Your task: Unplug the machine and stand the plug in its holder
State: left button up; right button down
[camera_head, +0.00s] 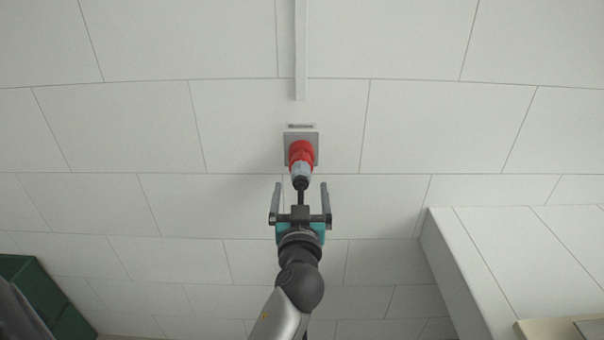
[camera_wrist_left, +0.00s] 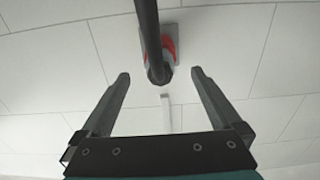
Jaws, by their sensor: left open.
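The plug (camera_head: 301,171), red and grey, sits in a socket on a grey wall plate (camera_head: 288,154). A black cable (camera_head: 300,196) runs from its lower end toward my left gripper. My left gripper (camera_head: 300,186) is open and empty, its two fingers pointing up at the wall, one on each side of the cable, just below the plug body. No plug holder is visible. My right gripper is not in view.
A pale vertical conduit (camera_head: 300,50) runs up the tiled wall above the socket. A white tiled block (camera_head: 500,265) juts out at the lower right. Dark green boxes (camera_head: 38,298) stand at the lower left. The wall beside the socket is clear.

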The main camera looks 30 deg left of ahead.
aim_at(301, 167)
pick_arm(q)
jog(key=shift+r, duration=0.1)
jog(key=shift+w+a, duration=0.25)
jog(key=shift+w, duration=0.2)
jog(key=x, duration=0.6)
jog(key=shift+w+a, duration=0.2)
jog(key=shift+w+a+b, duration=0.35)
jog(key=shift+w, duration=0.25)
dwell(0.7)
grip_shut()
dwell(0.8)
